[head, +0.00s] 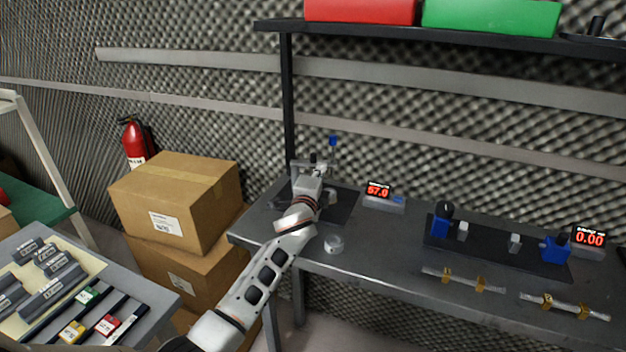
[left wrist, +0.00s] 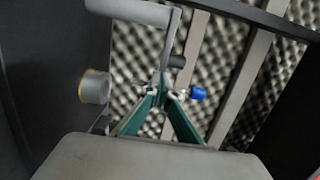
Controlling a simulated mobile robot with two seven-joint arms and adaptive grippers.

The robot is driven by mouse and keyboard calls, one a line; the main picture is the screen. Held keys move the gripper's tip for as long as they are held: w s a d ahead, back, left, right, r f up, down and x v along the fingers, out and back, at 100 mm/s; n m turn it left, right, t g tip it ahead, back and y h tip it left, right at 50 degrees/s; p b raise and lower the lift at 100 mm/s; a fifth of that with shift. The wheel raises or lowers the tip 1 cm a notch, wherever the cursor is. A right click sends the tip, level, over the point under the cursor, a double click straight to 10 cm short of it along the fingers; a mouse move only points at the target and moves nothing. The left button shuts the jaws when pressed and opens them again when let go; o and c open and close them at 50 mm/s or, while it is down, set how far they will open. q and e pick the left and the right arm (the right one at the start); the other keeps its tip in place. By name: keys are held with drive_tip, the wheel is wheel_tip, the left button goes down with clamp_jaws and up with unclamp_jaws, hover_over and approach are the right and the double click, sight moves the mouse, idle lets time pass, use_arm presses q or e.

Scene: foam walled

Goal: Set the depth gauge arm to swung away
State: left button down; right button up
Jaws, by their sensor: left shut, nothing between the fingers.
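A small fixture with a thin upright post and a blue tip (head: 333,141) stands at the left end of the grey bench. My left gripper (head: 314,163) is at this fixture and hides much of it. In the left wrist view the green fingers (left wrist: 164,88) are closed together with nothing between them. A grey bar (left wrist: 140,12) with a bent-down rod passes above the fingertips, and a blue knob (left wrist: 198,93) is just right of them. I cannot tell for sure which part is the depth gauge arm, or whether the fingers touch it. My right gripper is not in view.
A red display reading 57.0 (head: 378,190) stands right of the fixture. A clear round dish (head: 333,243) sits near the bench's front edge, close to my left arm. A shelf (head: 450,37) overhangs the bench. Cardboard boxes (head: 172,205) stand to the left.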

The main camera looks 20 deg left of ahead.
sight(323, 162)
use_arm(q)
drive_tip(key=shift+w+a+f+b, duration=0.15)
drive_tip(key=shift+w+b, duration=0.55)
drive_tip(key=shift+w, duration=0.8)
drive_tip(key=shift+w+a+r+b, duration=0.15)
drive_tip(key=shift+w+b, duration=0.5)
drive_tip(key=shift+w, duration=0.8)
drive_tip(key=shift+w+a, duration=0.45)
drive_tip(key=shift+w, duration=0.15)
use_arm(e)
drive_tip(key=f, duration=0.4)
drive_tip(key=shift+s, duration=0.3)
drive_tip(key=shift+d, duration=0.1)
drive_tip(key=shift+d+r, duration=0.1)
